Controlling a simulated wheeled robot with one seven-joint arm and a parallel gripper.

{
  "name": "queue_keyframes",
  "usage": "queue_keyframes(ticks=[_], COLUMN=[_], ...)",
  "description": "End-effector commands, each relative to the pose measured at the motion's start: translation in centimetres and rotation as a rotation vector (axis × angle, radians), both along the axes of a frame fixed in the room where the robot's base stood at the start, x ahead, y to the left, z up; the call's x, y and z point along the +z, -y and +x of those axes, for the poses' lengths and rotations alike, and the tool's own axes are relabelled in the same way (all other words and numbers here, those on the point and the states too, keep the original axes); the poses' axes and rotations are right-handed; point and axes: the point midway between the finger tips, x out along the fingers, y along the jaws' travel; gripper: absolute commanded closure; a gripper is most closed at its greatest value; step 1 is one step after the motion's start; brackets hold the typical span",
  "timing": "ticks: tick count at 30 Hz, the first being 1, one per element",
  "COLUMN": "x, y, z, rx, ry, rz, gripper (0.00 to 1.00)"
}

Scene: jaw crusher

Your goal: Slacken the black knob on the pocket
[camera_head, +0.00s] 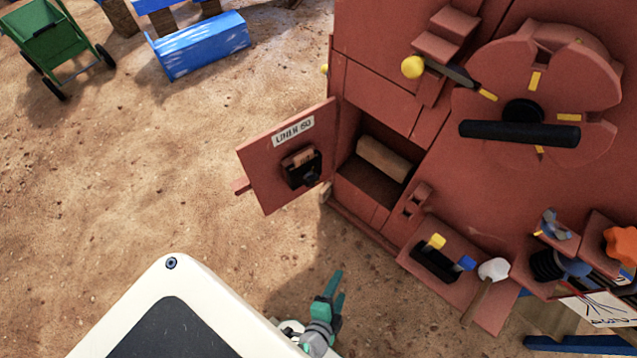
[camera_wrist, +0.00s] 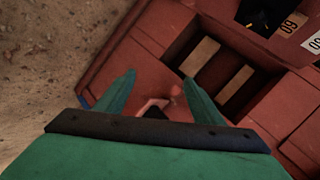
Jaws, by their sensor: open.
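The black pocket (camera_head: 296,163) is on the inner face of the open red door (camera_head: 262,167), under a white label reading roughly "LINER 60". A tan block (camera_head: 299,157) sits in it. The small dark knob (camera_head: 312,177) appears at the pocket's lower right. In the wrist view a black part (camera_wrist: 262,13), probably the pocket, is cut by the top edge. My gripper (camera_head: 338,284) has teal fingers and is open and empty, below the door and apart from it. In the wrist view its fingers (camera_wrist: 158,80) are spread over red machine surface.
The red crusher body has an open compartment (camera_head: 367,185) holding a tan block (camera_head: 383,158). A shelf with a yellow and blue-capped black holder (camera_head: 436,264) juts out right of my gripper. A flywheel (camera_head: 540,80) is at upper right. Sandy ground left of the door is clear.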

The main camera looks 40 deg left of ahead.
Motion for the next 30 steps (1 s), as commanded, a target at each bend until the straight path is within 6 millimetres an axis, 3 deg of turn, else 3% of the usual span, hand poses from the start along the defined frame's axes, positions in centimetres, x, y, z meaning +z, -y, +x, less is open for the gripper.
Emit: queue_keyframes(ticks=[1, 3, 6, 11, 15, 21, 25, 30], x=[-2.2, -4.6, -7.0, -8.3, -6.9, -2.6, -0.2, 1.2], y=[-1.5, -3.6, -6.7, -11.0, -13.8, -15.3, -15.2, -15.2], z=[1.3, 2.7, 5.0, 9.2, 13.3, 18.0, 19.8, 20.7], rx=[-0.028, -0.067, -0.118, -0.172, -0.176, -0.131, -0.093, -0.068], ry=[-0.049, -0.130, -0.247, -0.443, -0.629, -0.882, -0.994, -1.062], rz=[0.123, 0.303, 0.555, 0.941, 1.253, 1.584, 1.704, 1.766], gripper=[0.38, 0.38, 0.38, 0.38, 0.38, 0.38, 0.38, 0.38])
